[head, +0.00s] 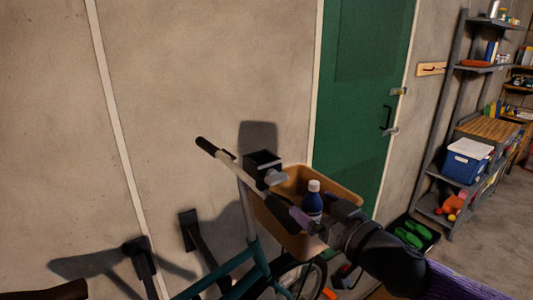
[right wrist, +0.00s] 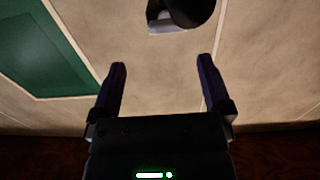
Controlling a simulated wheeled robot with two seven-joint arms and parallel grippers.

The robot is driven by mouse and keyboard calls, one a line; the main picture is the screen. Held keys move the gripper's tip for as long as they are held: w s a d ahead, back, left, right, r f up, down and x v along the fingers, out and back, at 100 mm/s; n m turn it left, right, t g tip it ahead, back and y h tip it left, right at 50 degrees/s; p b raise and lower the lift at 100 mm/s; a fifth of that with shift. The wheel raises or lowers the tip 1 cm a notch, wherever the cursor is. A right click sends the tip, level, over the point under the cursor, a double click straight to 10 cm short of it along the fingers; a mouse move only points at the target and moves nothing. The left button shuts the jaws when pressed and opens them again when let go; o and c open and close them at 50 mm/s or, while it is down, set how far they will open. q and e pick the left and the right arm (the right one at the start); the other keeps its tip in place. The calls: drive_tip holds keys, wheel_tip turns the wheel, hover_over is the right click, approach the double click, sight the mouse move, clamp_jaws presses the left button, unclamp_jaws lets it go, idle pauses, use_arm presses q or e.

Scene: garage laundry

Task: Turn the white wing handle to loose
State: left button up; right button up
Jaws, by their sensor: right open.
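The white wing handle (head: 276,178) sits on the front of a black block (head: 262,160) above the bicycle's basket. In the right wrist view a pale grey-white piece (right wrist: 166,26), which looks like the handle, shows beside a dark rounded part at the top edge, beyond the fingertips. My right gripper (head: 303,212) is open, below and to the right of the handle in the head view. In the right wrist view its fingers (right wrist: 162,70) are apart with nothing between them. They look clear of the handle. My left gripper is not in view.
A tan basket (head: 345,190) holds a dark blue bottle (head: 313,203) close to my right gripper. The teal bicycle (head: 232,278) stands by the concrete wall. Black padded brackets (head: 189,230) stand at lower left. A green door (head: 365,90) and grey shelves (head: 447,130) are at right.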

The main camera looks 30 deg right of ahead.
sight(281, 181)
drive_tip(key=w, duration=0.5)
drive_tip(key=w+a+r, duration=0.1)
drive_tip(key=w, duration=0.2)
drive_tip(key=shift+w+a+p, duration=0.1)
drive_tip(key=shift+w+p, duration=0.2)
drive_tip(key=shift+w+a+f, duration=0.1)
drive_tip(key=shift+w+f, duration=0.05)
drive_tip(key=shift+w, duration=0.45)
drive_tip(key=c, duration=1.2)
drive_tip(key=shift+o, duration=0.2)
